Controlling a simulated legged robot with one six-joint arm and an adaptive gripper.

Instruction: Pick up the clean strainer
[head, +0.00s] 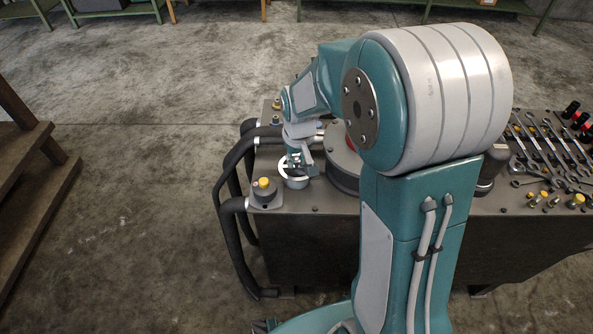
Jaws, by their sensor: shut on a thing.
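A small round silver-white part (296,181), which looks like the strainer, is at the left end of the workbench (310,208). My gripper (294,168) is over it, pointing down, with its fingers at the part's rim. The gripper is shut on it. The fingertips are small in the head view, and I cannot tell whether the part still touches the bench top. I also cannot tell from here how clean it is.
A large round dark housing (343,165) stands close to the right of the gripper, partly behind my arm. A dark fitting with a yellow cap (264,190) is at the front left corner. Black hoses (228,190) hang off the left end. Wrenches (550,145) lie at right.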

